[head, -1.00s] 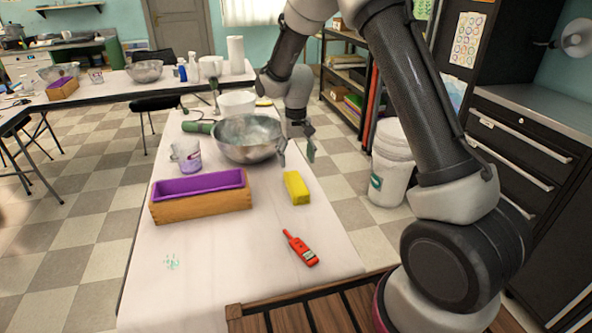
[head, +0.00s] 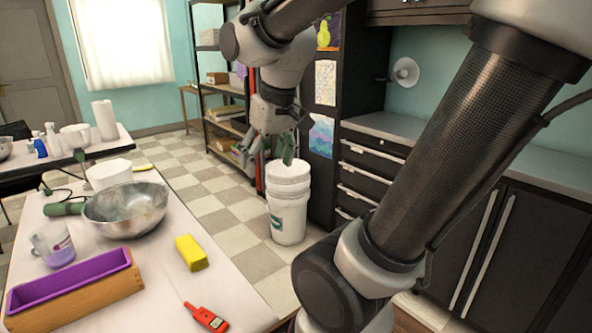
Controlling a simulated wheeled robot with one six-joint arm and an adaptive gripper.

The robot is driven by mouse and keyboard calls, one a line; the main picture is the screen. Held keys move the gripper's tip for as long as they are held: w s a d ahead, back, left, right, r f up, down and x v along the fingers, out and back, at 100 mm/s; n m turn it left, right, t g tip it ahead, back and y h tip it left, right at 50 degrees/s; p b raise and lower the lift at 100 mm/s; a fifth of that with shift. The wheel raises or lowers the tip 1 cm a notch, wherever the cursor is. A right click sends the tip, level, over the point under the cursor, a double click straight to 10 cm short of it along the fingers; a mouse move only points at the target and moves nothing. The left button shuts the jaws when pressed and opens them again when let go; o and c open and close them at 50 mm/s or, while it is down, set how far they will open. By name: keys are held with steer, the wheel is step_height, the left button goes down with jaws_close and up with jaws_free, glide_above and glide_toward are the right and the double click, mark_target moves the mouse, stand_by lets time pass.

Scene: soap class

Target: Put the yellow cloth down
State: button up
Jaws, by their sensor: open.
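A smaller flat yellow thing (head: 143,167) lies at the table's far edge, too small to identify. My gripper (head: 270,153) is open and hangs in the air to the right of the table, in front of or above a stacked white bucket (head: 289,207). I see nothing held between its fingers. Its exact height over the bucket is hard to tell.
The table (head: 165,287) also holds a metal bowl (head: 125,212), a jug (head: 52,244), a purple mould in a wooden box (head: 75,290) and a red thermometer (head: 206,318). Dark drawers (head: 368,165) stand at the right. Tiled floor is free between table and bucket.

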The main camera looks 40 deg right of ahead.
steer(key=s+d, duration=0.1)
steer(key=s, duration=0.7)
steer(key=shift+d+f+t, duration=0.25)
steer(key=shift+d+t, duration=0.05)
steer(key=shift+t, duration=0.1)
stand_by(0.6)
